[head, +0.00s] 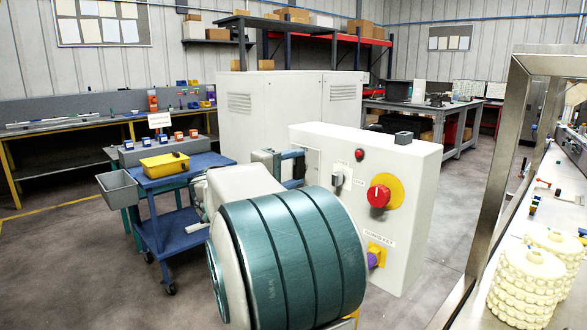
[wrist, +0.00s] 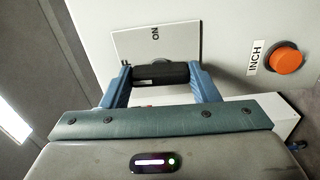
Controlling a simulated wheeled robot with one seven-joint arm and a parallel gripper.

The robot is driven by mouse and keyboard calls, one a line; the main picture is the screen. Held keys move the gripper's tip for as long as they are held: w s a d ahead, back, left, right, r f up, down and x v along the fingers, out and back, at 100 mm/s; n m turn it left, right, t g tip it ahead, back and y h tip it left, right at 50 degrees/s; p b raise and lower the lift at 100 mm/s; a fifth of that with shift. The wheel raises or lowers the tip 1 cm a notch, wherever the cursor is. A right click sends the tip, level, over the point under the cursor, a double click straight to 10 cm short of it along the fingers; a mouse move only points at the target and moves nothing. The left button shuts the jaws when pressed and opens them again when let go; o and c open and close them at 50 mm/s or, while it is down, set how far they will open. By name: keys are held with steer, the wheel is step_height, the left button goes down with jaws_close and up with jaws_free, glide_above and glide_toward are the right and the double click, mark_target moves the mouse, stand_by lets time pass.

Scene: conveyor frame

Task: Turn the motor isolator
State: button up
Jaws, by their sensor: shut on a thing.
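My gripper (wrist: 161,84) is shut on a black handle (wrist: 160,74) that lies crosswise between its two blue fingers in the wrist view. The handle sits in front of a pale plate (wrist: 150,42) marked ON, on a light panel; I take it for the motor isolator. In the head view my gripper (head: 292,167) is at the left side of a white control box (head: 330,134), and the handle is hidden there. A red knob (head: 378,196) on a yellow disc is on the box's front. An orange button (wrist: 287,61) labelled INCH shows in the wrist view, right of the handle.
The box front also carries a grey lever (head: 337,179), a small red button (head: 360,155) and a purple knob (head: 374,260). A blue cart (head: 185,168) with a yellow tray (head: 165,163) stands left. A metal frame (head: 492,175) rises right. Floor is open beyond the cart.

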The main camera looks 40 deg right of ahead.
steer(key=shift+n, duration=0.4)
steer(key=o, duration=1)
steer(key=shift+a, duration=0.15)
steer(key=a, duration=0.9)
steer(key=s+a, duration=0.1)
steer(key=a, duration=0.3)
steer(key=shift+a+b, duration=0.25)
steer(key=shift+b, duration=0.1)
steer(key=shift+s, duration=0.1)
